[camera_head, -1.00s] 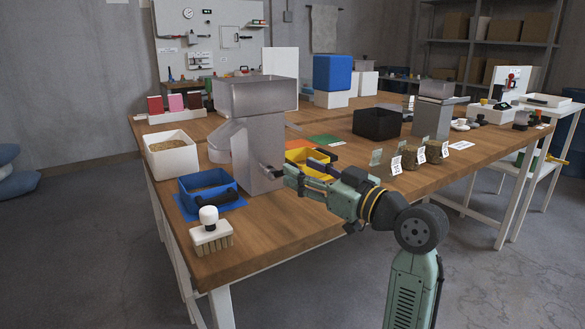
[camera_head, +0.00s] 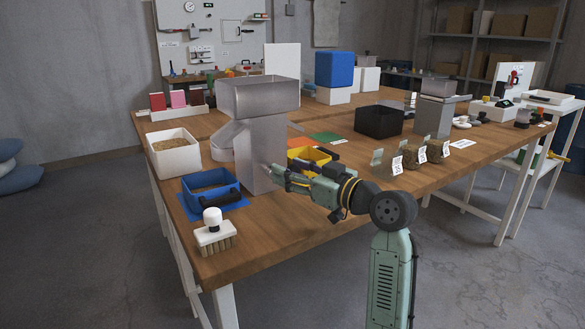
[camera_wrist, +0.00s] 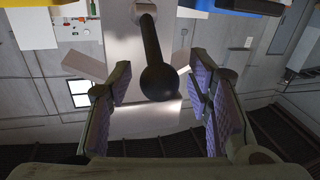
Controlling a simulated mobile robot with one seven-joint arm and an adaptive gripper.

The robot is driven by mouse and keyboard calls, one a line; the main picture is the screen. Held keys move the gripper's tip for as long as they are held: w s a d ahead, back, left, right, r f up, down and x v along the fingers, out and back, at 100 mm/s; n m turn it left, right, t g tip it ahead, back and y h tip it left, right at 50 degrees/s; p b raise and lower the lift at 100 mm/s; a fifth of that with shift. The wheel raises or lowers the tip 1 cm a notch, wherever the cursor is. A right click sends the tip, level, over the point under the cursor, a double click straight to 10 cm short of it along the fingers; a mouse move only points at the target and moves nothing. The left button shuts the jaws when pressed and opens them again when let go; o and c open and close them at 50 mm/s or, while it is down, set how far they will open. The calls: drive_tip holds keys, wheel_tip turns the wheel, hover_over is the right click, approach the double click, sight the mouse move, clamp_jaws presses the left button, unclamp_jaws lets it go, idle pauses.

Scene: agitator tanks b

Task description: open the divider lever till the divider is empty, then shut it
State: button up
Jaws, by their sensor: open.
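The divider (camera_head: 268,145) is a grey metal column with a wide square hopper (camera_head: 259,97) on top, standing on the wooden table. The hopper's inside is hard to make out from here. The divider lever (camera_wrist: 158,75), black with a round knob, shows in the wrist view between the spread fingers of my gripper (camera_wrist: 161,88), with gaps at both sides. In the head view my gripper (camera_head: 270,175) is right beside the column and hides the lever.
A brush (camera_head: 214,235) stands at the near table corner. A white bin (camera_head: 173,153) of grain is at the left. A black box (camera_head: 379,122) and several tagged blocks (camera_head: 398,166) stand right of my arm. The front table edge is bare.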

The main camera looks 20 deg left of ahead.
drive_tip(key=shift+c, duration=0.5)
clamp_jaws()
idle(0.5)
